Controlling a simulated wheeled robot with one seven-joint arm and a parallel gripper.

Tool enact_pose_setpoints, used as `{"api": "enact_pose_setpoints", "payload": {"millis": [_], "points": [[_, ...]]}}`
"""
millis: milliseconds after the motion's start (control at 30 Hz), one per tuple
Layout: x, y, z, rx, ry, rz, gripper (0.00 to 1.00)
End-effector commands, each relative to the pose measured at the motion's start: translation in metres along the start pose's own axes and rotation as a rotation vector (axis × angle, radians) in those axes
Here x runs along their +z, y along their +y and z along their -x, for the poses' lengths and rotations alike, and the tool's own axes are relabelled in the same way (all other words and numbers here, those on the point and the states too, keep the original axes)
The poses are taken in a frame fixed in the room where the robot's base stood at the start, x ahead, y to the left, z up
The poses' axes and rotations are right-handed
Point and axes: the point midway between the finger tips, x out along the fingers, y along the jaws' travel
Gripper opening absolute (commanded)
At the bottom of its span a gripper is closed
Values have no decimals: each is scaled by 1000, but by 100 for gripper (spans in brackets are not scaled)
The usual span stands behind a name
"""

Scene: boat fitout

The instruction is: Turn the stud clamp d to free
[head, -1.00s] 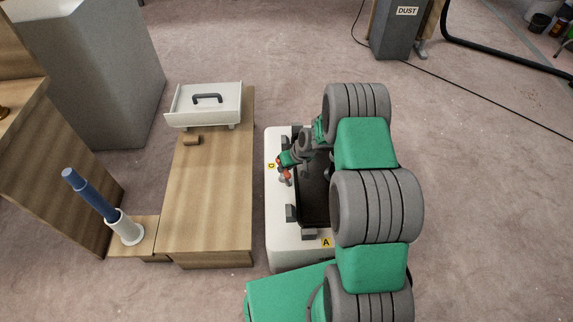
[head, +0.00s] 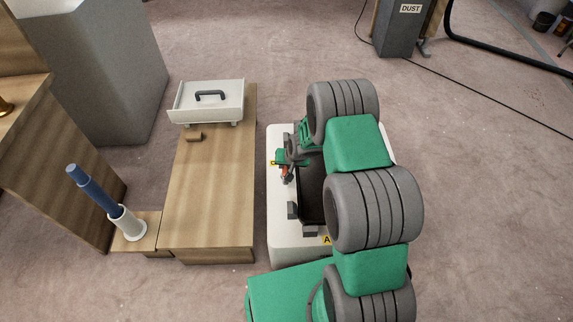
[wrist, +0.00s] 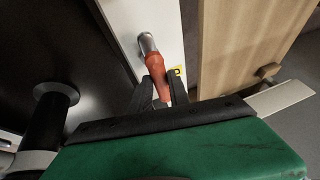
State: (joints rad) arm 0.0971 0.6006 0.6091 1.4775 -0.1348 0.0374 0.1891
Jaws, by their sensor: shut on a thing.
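Stud clamp d has a red-orange handle (wrist: 158,75) on a grey metal stud. It sits on the white rim beside the yellow D label (wrist: 178,70), and the handle shows small in the head view (head: 287,173). My gripper (wrist: 153,97) is shut on the handle, with one black finger on each side. In the head view my gripper (head: 288,163) is at the left rim of the white box (head: 285,240), partly covering the D label. The stud's exact turn angle is hard to tell.
The white box has a dark opening (head: 312,200) with several grey blocks along its edge. A wooden bench (head: 210,200) stands left of it, carrying a white lidded tray (head: 190,105). A blue rod in a white holder (head: 127,222) stands at the lower left.

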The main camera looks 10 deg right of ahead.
Motion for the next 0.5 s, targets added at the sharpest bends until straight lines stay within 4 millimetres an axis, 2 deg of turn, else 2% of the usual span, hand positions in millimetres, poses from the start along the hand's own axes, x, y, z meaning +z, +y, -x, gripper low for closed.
{"api": "enact_pose_setpoints", "payload": {"millis": [167, 200, 433, 500], "points": [[3, -1, -1, -3, -5, 1, 0], [3, -1, -1, -3, -5, 1, 25], [1, -1, -1, -2, -3, 2, 43], [1, 0, 0, -1, -2, 1, 43]]}}
